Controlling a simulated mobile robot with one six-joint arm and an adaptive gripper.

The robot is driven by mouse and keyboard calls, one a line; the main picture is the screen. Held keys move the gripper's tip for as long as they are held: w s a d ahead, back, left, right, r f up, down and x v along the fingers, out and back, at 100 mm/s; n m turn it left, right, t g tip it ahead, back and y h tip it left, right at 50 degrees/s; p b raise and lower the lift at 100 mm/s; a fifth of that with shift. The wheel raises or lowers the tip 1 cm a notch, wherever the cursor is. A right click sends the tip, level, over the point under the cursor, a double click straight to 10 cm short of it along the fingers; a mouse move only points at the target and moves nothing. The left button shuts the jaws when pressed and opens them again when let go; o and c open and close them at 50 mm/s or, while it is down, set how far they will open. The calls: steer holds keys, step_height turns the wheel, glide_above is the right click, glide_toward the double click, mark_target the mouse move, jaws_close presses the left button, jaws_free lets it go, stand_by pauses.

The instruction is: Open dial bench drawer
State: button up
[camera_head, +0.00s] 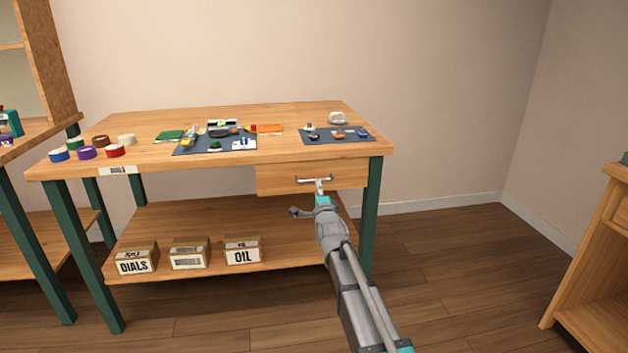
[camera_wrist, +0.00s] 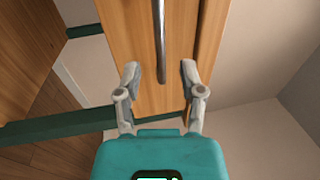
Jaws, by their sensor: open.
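The dial bench (camera_head: 148,163) is a wooden workbench with green legs and a "DIALS" label on its front edge. Its drawer (camera_head: 272,181) sits under the right part of the top and looks shut. A metal bar handle (camera_head: 313,179) runs across the drawer front. In the wrist view the handle (camera_wrist: 159,40) runs upright over the drawer front (camera_wrist: 130,30). My gripper (camera_head: 320,188) is at the handle in the head view. In the wrist view my gripper (camera_wrist: 158,72) is open, its fingers on either side of the handle's lower end. Whether they touch it is unclear.
Tape rolls (camera_head: 87,153), a dark mat with tools (camera_head: 185,148) and a smaller mat (camera_head: 310,140) lie on the top. Labelled boxes (camera_head: 242,251) stand on the lower shelf. A wooden cabinet (camera_head: 590,270) stands at right. Floor between bench and cabinet is clear.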

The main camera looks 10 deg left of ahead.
steer(key=shift+p+x, duration=0.4)
steer(key=shift+x, duration=2.3)
jaws_close()
